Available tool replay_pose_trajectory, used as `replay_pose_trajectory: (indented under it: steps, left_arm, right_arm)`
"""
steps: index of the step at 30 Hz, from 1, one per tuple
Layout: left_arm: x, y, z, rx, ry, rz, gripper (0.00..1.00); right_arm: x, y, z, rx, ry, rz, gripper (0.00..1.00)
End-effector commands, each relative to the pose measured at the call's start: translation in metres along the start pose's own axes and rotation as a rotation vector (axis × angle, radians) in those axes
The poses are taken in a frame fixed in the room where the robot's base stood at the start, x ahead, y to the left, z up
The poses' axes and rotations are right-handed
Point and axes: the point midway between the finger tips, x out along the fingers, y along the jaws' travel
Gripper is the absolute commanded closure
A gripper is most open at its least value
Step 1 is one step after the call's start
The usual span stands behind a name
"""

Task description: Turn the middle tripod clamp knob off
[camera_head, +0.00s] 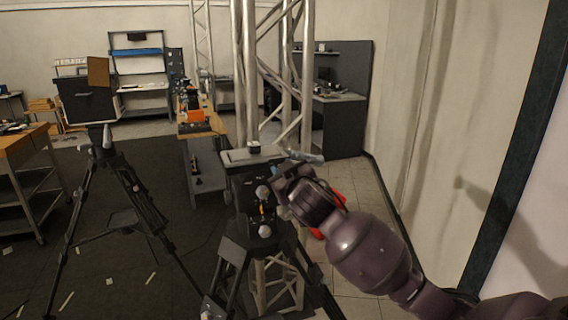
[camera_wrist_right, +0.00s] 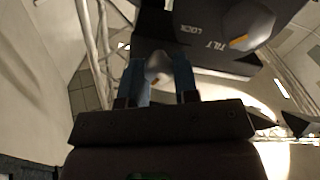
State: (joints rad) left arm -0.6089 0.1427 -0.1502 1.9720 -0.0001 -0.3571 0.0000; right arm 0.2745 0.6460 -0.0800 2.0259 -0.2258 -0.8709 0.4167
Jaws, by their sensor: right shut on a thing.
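A dark tripod head (camera_head: 245,180) stands in the middle of the head view. Two pale round knobs show on its front, an upper knob (camera_head: 263,191) and a lower knob (camera_head: 265,231). My right gripper (camera_head: 284,178) is at the right side of the head, close beside the upper knob. I cannot tell which knob of the head this is. My left gripper is out of view.
A silver truss (camera_head: 245,70) rises behind the tripod. A second tripod (camera_head: 122,190) carrying a dark box (camera_head: 88,103) stands at the left. A wooden bench (camera_head: 203,122) is behind. A wall is at the right. Dark carpet between the tripods is mostly clear.

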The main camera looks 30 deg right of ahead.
Motion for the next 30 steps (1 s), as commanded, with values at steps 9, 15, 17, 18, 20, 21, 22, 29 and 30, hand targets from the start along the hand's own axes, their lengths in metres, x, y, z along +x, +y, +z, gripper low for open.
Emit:
replay_pose_trajectory:
  steps: [9, 15, 17, 18, 20, 21, 22, 29, 30]
  left_arm:
    - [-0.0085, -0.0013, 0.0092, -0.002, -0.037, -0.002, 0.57]
    - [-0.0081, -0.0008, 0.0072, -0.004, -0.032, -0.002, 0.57]
    - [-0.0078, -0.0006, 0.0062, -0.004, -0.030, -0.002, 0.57]
    - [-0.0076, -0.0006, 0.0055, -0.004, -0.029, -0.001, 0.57]
    - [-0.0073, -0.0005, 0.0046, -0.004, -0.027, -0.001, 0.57]
    - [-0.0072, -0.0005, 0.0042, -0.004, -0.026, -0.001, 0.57]
    - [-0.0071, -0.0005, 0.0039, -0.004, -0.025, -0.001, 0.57]
    - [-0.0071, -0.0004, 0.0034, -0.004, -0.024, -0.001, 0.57]
    - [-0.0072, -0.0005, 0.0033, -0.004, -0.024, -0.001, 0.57]
  right_arm:
    - [0.0002, -0.0007, -0.0001, -0.304, 0.000, 0.000, 0.95]
    - [0.0001, -0.0013, 0.0004, -0.495, 0.001, 0.000, 0.95]
    - [0.0001, -0.0018, 0.0005, -0.552, 0.001, 0.000, 0.95]
    - [0.0001, -0.0020, 0.0006, -0.590, 0.002, 0.000, 0.95]
    - [0.0001, -0.0019, 0.0007, -0.648, 0.001, 0.000, 0.95]
    - [0.0001, -0.0019, 0.0007, -0.686, 0.001, 0.001, 0.95]
    - [0.0001, -0.0021, 0.0008, -0.713, 0.001, 0.000, 0.95]
    - [0.0001, -0.0028, 0.0012, -0.913, 0.001, 0.000, 0.95]
    - [0.0001, -0.0029, 0.0013, -0.945, 0.001, 0.000, 0.95]
